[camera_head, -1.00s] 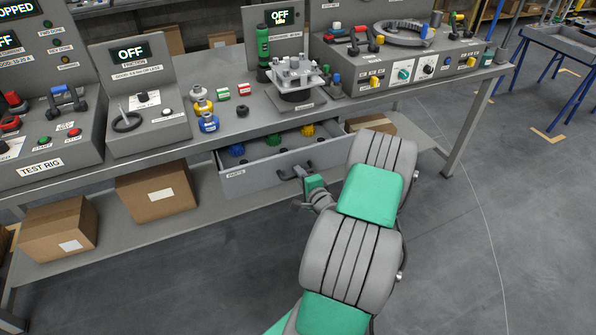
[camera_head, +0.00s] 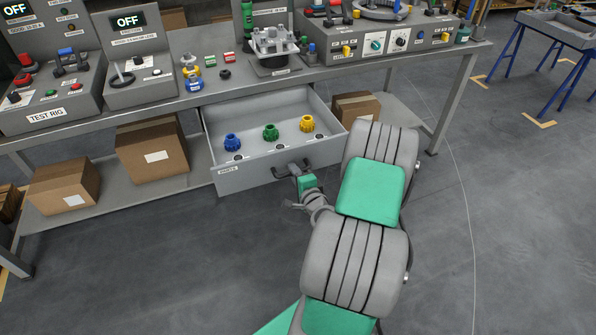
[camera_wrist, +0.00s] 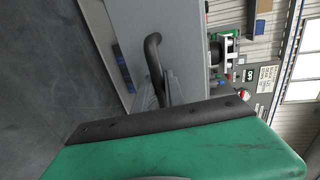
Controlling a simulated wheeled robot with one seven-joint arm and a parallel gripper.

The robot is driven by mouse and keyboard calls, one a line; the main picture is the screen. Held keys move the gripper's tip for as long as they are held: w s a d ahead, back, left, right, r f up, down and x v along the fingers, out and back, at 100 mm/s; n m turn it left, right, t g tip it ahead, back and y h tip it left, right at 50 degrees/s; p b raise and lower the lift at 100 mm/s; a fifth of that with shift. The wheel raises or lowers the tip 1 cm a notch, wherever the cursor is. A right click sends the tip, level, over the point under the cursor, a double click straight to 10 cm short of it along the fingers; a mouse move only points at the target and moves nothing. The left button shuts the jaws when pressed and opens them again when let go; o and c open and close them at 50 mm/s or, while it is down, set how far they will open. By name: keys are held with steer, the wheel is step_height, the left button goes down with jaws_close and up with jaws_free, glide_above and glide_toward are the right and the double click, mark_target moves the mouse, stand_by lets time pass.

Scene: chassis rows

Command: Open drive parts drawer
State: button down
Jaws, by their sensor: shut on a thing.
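The grey parts drawer (camera_head: 265,177) stands pulled well out from under the workbench in the head view. Inside it sit a blue part (camera_head: 232,142), a green part (camera_head: 270,132) and a yellow part (camera_head: 307,123), each a knobbed wheel shape. My gripper (camera_head: 296,174) is at the drawer front, shut on the dark bar handle (camera_head: 284,169). In the wrist view the curved black handle (camera_wrist: 153,58) runs down to my gripper's fingers (camera_wrist: 165,92).
The workbench (camera_head: 150,117) carries a test rig (camera_head: 55,95), a friction unit (camera_head: 137,77) and a switch panel (camera_head: 390,42). Cardboard boxes (camera_head: 152,150) stand on its lower shelf. The floor (camera_head: 150,260) in front is clear. A blue-legged table (camera_head: 565,40) is at the far right.

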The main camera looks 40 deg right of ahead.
steer(key=shift+s, duration=0.3)
steer(key=c, duration=1.4)
jaws_free()
steer(key=v, duration=0.7)
steer(key=shift+s+a, duration=0.25)
steer(key=shift+s, duration=0.05)
